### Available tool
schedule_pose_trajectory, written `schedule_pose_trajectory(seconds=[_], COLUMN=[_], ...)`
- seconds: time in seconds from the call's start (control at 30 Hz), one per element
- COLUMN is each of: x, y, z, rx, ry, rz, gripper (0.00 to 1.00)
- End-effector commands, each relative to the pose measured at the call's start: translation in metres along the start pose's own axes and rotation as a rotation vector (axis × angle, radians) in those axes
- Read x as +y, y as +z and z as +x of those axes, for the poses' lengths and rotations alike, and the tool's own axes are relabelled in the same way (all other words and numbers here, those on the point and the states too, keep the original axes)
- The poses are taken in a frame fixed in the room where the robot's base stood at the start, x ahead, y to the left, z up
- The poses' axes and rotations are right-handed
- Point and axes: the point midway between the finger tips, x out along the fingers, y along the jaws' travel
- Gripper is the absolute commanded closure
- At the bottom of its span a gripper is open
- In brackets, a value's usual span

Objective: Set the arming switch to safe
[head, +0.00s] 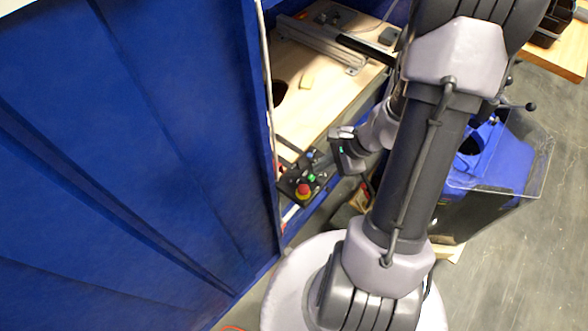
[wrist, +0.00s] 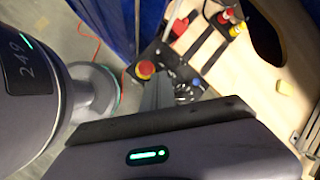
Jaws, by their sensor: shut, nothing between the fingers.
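A black control panel (head: 291,184) sits at the edge of the wooden bench, with a red stop button on a yellow ring (head: 303,190) and small green and blue parts beside it. In the wrist view the stop button (wrist: 146,69) is left of my gripper (wrist: 158,78). A dark round control (wrist: 186,92) shows just right of the fingers, partly hidden. My gripper is shut and empty, pointing at the panel; contact is unclear.
A wooden bench top (head: 335,80) with a dark hole and a metal rail lies behind the panel. A tall blue wall (head: 130,150) stands at the left. Red and yellow fittings (wrist: 236,22) stand beyond the panel. A blue bin (head: 500,165) with a clear cover is at the right.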

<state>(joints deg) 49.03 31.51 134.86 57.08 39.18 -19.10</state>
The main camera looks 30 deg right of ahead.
Motion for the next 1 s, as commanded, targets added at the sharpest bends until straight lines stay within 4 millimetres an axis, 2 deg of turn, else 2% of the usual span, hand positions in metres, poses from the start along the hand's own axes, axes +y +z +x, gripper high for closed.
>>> schedule_pose_trajectory(seconds=[0.17,0.4,0.6,0.77,1.0], x=[0.001,0.003,0.001,0.001,0.000], y=[0.000,-0.001,0.000,0.000,0.001], z=[0.008,0.057,0.089,0.100,0.100], rx=[-0.002,-0.003,-0.002,-0.001,-0.001], ry=[0.002,0.004,0.002,0.002,0.001], rz=[-0.002,-0.004,-0.003,-0.003,-0.003], gripper=[1.00,1.00,1.00,1.00,1.00])
